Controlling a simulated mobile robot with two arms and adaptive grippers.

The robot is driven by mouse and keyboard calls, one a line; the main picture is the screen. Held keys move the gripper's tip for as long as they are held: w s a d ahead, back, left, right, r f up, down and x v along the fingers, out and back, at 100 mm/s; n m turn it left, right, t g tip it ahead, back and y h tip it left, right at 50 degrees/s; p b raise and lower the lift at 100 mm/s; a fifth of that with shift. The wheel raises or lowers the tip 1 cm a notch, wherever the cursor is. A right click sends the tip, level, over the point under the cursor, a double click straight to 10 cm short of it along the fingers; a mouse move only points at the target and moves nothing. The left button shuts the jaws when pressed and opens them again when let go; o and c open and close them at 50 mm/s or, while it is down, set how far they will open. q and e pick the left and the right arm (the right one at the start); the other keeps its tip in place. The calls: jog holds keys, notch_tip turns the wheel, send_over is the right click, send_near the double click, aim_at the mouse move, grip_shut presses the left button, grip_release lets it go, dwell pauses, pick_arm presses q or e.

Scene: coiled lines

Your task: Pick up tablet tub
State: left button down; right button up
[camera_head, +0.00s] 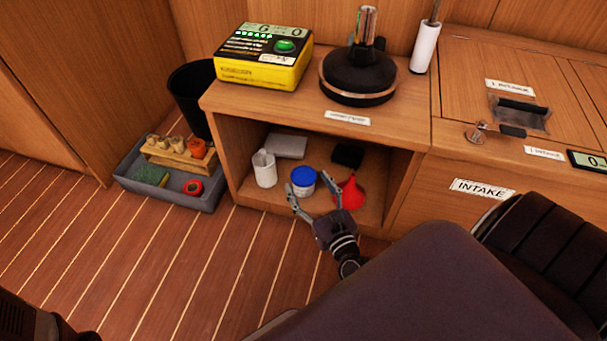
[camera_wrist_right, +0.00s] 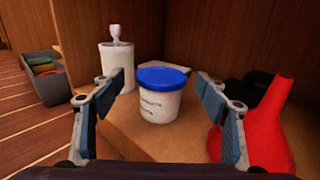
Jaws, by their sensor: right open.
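The tablet tub looks to be the small white tub with a blue lid (camera_head: 303,181), standing upright on the floor of the open cubby. It also shows in the right wrist view (camera_wrist_right: 160,100), with dark print on its side. My right gripper (camera_head: 314,198) is open and in front of the tub. In the right wrist view its fingers (camera_wrist_right: 165,105) stand to either side of the tub, which is apart from both and a little beyond the tips. My left gripper does not show clearly.
A white bottle (camera_head: 264,169) stands left of the tub and a red funnel-like thing (camera_head: 350,192) stands close on the right. A grey block (camera_head: 286,146) and a black item (camera_head: 348,156) lie behind. The cubby top (camera_head: 390,125) overhangs them.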

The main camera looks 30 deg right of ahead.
aim_at(304, 175)
jog(key=w, duration=0.1)
jog(key=w+b, duration=0.2)
jog(key=shift+w+d+f, duration=0.1)
jog(key=shift+d+f, duration=0.2)
jog(key=shift+d, duration=0.1)
jog(key=shift+w+r, duration=0.1)
jog(key=shift+w, duration=0.15)
jog(key=shift+c, duration=0.3)
jog(key=c, duration=1.2)
jog(key=shift+o, duration=0.2)
jog(key=shift+r, duration=0.1)
